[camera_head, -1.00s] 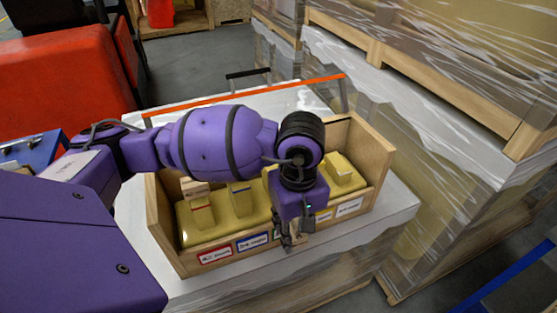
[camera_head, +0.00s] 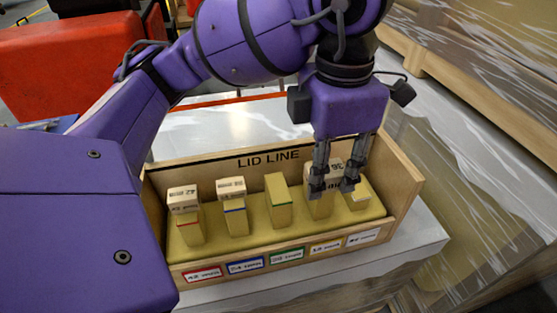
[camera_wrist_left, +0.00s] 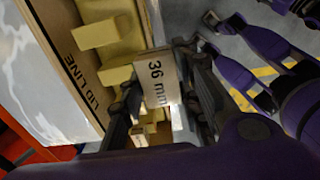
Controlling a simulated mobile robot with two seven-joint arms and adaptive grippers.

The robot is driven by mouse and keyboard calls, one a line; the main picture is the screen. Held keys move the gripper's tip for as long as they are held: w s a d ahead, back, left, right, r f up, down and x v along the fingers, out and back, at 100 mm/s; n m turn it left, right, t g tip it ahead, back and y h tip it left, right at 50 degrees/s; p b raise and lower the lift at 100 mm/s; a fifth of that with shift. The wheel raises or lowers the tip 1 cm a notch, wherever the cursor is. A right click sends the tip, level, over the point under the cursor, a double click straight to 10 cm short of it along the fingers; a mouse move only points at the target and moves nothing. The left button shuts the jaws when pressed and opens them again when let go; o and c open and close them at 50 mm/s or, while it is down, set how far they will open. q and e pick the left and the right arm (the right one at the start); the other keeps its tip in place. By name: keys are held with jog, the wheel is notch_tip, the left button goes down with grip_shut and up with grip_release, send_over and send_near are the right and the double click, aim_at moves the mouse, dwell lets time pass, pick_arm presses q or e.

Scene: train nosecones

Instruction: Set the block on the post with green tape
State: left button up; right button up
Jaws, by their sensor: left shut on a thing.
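The post with green tape (camera_head: 279,203) stands mid-row in the wooden box; its top is bare. My left gripper (camera_head: 335,187) is shut on a pale block marked 36 mm (camera_head: 337,167), with its fingers pointing down. The block overlaps the top of the fourth post (camera_head: 319,207) in the head view; I cannot tell whether they touch. In the left wrist view the 36 mm block (camera_wrist_left: 156,77) sits between the finger pads, its label facing the camera. My right gripper is not in view.
Marked blocks cap the red-tape post (camera_head: 190,229) and the blue-tape post (camera_head: 236,220). A short fifth post (camera_head: 357,199) stands at the right. The box's back wall (camera_head: 215,171) reads LID LINE. Coloured labels line the front. Wrapped pallets (camera_head: 485,190) stand at the right.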

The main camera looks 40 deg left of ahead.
pick_arm(q)
jog(key=w+a+f, duration=0.2)
jog(key=a+f, duration=0.1)
jog(key=a, duration=0.4)
send_over(278, 187)
jog(key=d, duration=0.1)
jog(key=f, duration=0.5)
jog(key=shift+s+f, duration=0.15)
jog(key=shift+s, duration=0.15)
jog(key=shift+w+a+f, duration=0.2)
jog(key=shift+a+f, duration=0.35)
jog(key=shift+f, duration=1.6)
jog(key=shift+f, duration=0.25)
jog(key=o, duration=1.1)
jog(key=shift+r, duration=0.1)
